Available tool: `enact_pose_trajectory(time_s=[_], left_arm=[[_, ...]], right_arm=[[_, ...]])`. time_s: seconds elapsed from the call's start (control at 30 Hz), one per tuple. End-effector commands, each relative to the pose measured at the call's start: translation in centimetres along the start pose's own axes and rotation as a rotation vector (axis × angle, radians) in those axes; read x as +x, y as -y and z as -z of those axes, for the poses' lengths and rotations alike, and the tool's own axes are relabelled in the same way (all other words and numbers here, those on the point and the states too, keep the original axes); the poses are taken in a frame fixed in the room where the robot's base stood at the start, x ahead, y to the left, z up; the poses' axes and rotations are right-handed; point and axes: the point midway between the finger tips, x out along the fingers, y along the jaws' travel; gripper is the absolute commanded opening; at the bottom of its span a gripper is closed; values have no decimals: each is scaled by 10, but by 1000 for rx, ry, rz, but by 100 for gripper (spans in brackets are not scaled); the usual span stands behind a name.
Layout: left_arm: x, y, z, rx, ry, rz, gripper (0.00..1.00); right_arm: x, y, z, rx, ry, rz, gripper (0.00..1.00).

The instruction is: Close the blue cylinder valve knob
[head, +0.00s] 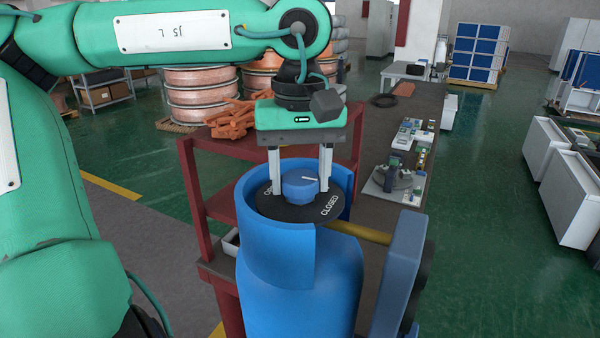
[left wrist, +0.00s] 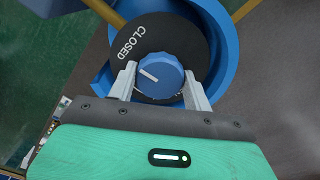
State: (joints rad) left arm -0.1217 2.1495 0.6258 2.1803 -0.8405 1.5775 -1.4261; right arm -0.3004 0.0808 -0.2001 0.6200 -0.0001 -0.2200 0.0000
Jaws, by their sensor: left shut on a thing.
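The blue valve knob (head: 300,187) sits on a black round plate (head: 283,212) inside the collar of the blue cylinder (head: 302,280). The plate reads "CLOSED" at its right side in the head view, and part of another word shows at its left. A white line on the knob points right in the head view. My left gripper (head: 300,188) comes down from above with one finger on each side of the knob, shut on it. In the left wrist view the knob (left wrist: 158,76) sits between the fingers, and its white line points up-left, near the "CLOSED" lettering. My right gripper is not seen.
A dark red shelf (head: 204,200) stands behind the cylinder, with orange pieces (head: 232,120) on top. A long workbench (head: 385,160) with small parts runs behind to the right. A blue-grey panel on a yellow bar (head: 399,275) stands right of the cylinder.

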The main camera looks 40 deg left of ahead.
Motion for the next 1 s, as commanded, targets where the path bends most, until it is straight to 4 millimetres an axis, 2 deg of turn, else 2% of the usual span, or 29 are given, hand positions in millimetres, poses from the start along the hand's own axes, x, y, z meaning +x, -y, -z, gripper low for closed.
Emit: enact_pose_trajectory(time_s=[0.3, 0.8, 0.83, 0.9, 1.0], left_arm=[[1, 0, 0, 103, 1, 2, 28], [1, 1, -1, 119, 2, 3, 28], [1, 1, -1, 119, 2, 3, 56], [1, 1, -1, 118, 2, 3, 70], [1, 0, 0, 117, 1, 2, 72]], right_arm=[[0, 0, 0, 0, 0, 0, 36], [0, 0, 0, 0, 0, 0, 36], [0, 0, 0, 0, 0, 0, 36], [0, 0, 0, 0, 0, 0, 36], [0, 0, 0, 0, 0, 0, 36]])
